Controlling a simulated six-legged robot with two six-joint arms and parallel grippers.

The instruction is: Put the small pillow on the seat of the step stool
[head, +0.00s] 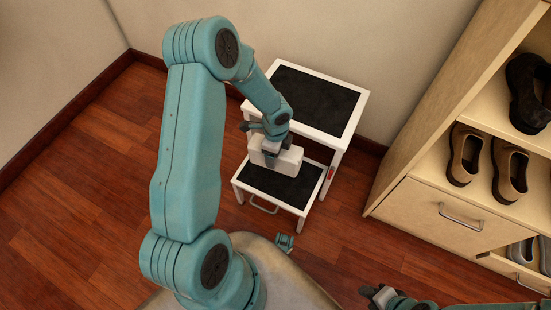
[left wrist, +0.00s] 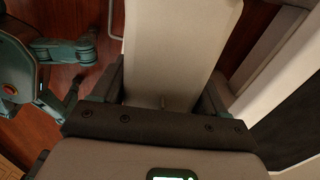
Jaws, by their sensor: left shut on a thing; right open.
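The step stool (head: 354,122) has a white frame, a black upper seat (head: 312,98) and a lower black step (head: 282,187) in front. My left gripper (head: 276,147) is shut on the small pillow (head: 288,161), a pale, block-shaped cushion. In the head view the pillow shows over the back of the lower step, in front of the upper seat; I cannot tell if it touches the stool. In the left wrist view the pillow (left wrist: 178,45) sits between both fingers, with the stool's white frame (left wrist: 278,62) to its right. My right gripper (head: 380,295) is open and empty at the bottom edge.
A pale wooden shoe cabinet (head: 425,215) with a drawer stands at the right. Brown shoes (head: 487,162) and a black shoe (head: 528,92) are on its shelves. The wall is close behind the stool. The wooden floor (head: 85,190) at left is clear.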

